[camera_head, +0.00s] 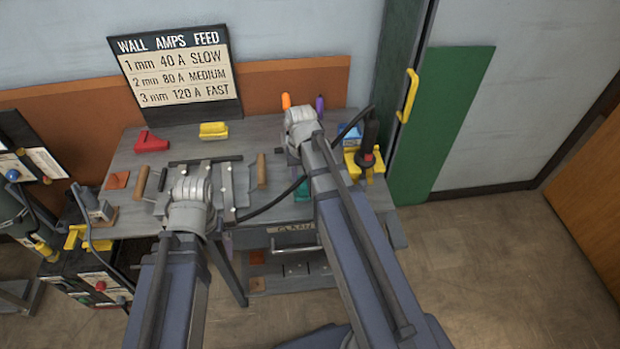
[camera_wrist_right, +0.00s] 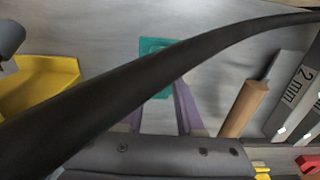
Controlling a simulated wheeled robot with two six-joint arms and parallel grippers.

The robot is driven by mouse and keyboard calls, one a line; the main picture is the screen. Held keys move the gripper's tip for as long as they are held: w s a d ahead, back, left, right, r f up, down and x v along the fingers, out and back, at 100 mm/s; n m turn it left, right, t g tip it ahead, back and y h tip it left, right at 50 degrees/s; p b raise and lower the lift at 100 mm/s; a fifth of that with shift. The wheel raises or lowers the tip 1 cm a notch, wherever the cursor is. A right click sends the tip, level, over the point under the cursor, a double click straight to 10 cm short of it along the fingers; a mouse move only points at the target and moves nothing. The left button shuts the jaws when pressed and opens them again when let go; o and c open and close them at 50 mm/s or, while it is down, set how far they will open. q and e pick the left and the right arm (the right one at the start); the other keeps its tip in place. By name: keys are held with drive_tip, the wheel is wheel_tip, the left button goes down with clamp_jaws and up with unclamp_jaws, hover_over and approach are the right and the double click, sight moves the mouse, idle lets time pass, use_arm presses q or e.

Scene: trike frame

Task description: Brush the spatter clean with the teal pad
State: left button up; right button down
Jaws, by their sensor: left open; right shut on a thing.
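The teal pad (camera_wrist_right: 155,48) lies at the tips of my right gripper's purple fingers (camera_wrist_right: 163,88) in the right wrist view. The gripper is shut on it, close over the grey bench top. In the head view a teal part (camera_head: 303,190) shows beside my right forearm, which hides those fingers. My left gripper (camera_head: 190,196) is over the front of the bench, by the metal plates (camera_head: 227,185); it is open, its fingers mostly hidden behind its own wrist. I cannot make out the spatter in either view.
A black cable (camera_wrist_right: 130,80) crosses close in front of the right wrist camera. Wooden handles (camera_head: 262,170) flank the plates. A yellow holder (camera_wrist_right: 40,85) stands on the bench's right side. A yellow block (camera_head: 213,130) and a red angled piece (camera_head: 151,142) sit at the back.

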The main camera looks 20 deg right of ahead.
drive_tip(key=shift+a, duration=0.2)
drive_tip(key=shift+w+a+f, duration=0.1)
drive_tip(key=shift+w+a, duration=0.15)
drive_tip(key=shift+a, duration=0.55)
drive_tip(key=shift+w+a, duration=0.2)
drive_tip(key=shift+a, duration=0.6)
drive_tip(key=shift+w+a, duration=0.3)
drive_tip(key=shift+a, duration=0.55)
drive_tip(key=shift+w+a, duration=0.25)
drive_tip(key=shift+a, duration=0.6)
drive_tip(key=shift+d, duration=0.1)
wheel_tip(320, 180, up, 6)
drive_tip(key=p, duration=0.6)
wheel_tip(320, 180, up, 3)
drive_tip(key=p, duration=0.3)
